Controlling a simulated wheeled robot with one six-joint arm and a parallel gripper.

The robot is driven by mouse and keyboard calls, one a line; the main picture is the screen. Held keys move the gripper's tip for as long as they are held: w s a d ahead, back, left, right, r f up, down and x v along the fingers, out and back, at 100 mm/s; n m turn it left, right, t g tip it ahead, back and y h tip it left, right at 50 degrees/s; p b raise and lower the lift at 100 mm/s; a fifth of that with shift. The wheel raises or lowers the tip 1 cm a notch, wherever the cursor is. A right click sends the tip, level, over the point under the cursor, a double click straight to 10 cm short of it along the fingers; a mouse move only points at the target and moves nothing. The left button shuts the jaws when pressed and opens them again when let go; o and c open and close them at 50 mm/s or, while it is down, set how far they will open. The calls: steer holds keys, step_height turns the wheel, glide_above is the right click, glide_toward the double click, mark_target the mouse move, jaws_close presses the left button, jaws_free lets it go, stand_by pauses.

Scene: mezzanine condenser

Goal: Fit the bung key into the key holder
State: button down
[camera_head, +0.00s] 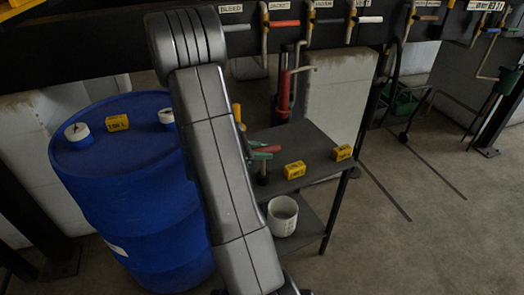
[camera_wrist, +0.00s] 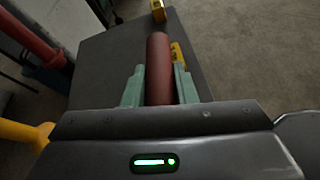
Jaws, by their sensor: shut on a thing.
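My gripper (camera_wrist: 159,82) is shut on a red-brown rod, which I take to be the bung key (camera_wrist: 158,56). In the wrist view the rod lies between the two pale green fingers and sticks out past their tips. In the head view the green fingers and the red end of the key (camera_head: 268,149) show just right of my arm, over the left part of a dark table (camera_head: 313,143). The rest of the key is hidden. I cannot pick out the key holder for certain; labelled holders with coloured handles line the dark rail (camera_head: 344,30) at the back.
Yellow labelled blocks (camera_head: 294,170) (camera_head: 342,153) sit on the table. A white bucket (camera_head: 282,214) stands on its lower shelf. A blue drum (camera_head: 120,185) is at left. A red upright cylinder (camera_head: 284,95) stands behind the table. The floor at right is mostly clear.

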steer(key=shift+f+b, duration=0.7)
steer(key=shift+f, duration=0.2)
steer(key=c, duration=1.1)
jaws_free()
steer(key=shift+r, duration=0.1)
steer(key=p+v, duration=0.1)
steer(key=v, duration=1.3)
steer(key=shift+d, duration=0.1)
steer(key=b+x, duration=0.1)
steer(key=x, duration=1.2)
steer(key=shift+w+d+f, duration=0.15)
steer(key=shift+d+f, duration=0.1)
steer(key=shift+d+r, duration=0.1)
steer(key=shift+r, duration=0.05)
